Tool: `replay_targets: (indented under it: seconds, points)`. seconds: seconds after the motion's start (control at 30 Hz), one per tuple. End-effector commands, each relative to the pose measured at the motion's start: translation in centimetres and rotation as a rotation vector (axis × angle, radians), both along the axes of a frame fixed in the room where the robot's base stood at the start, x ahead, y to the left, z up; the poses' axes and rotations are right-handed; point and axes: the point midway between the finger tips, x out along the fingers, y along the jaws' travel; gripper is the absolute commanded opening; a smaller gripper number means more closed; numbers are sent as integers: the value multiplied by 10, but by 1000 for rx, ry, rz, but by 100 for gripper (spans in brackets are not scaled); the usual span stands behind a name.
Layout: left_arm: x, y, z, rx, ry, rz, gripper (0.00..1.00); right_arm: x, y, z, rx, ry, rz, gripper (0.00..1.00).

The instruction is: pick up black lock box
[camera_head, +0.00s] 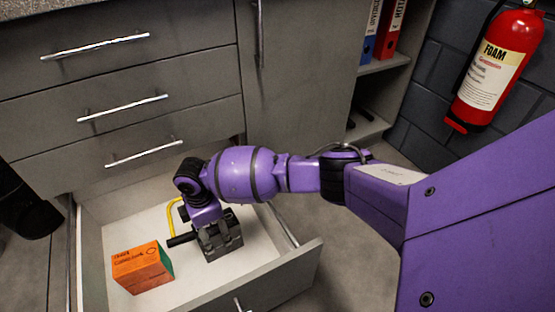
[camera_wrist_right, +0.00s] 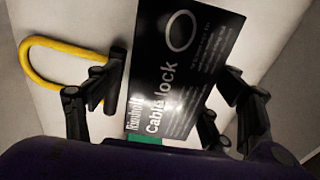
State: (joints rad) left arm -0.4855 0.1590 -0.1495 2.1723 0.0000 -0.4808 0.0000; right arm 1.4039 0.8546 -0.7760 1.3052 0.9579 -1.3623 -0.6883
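The black lock box (camera_wrist_right: 180,70) lies in the open drawer. Its face reads "Cable lock" in the right wrist view. My right gripper (camera_head: 219,238) reaches down into the drawer over it. In the wrist view the fingers of this gripper stand open on either side of the box's near part. Whether they touch it is hard to tell. In the head view the gripper hides much of the box. My left gripper is not in view.
An orange box (camera_head: 142,268) sits at the drawer's front left. A yellow and black U-lock (camera_wrist_right: 45,45) lies close left of the black box. The drawer walls (camera_head: 262,277) surround them. A fire extinguisher (camera_head: 497,70) hangs at the right wall.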

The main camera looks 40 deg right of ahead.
Motion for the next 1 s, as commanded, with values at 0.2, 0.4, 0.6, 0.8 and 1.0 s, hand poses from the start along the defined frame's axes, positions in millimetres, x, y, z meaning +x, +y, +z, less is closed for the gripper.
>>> replay_targets:
  seconds: [0.2, 0.4, 0.6, 0.8, 1.0]
  points:
    - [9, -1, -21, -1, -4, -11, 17, -6, -4, -37, -1, 2, 0, 75]
    - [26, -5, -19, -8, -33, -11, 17, -5, -4, -43, 1, -2, 0, 75]
    - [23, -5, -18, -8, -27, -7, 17, -4, -4, -42, 1, -2, 0, 62]
    - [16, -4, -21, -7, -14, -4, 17, -4, -4, -41, 1, -3, 0, 36]
    - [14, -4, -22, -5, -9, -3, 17, -4, -4, -41, 1, -3, 0, 10]
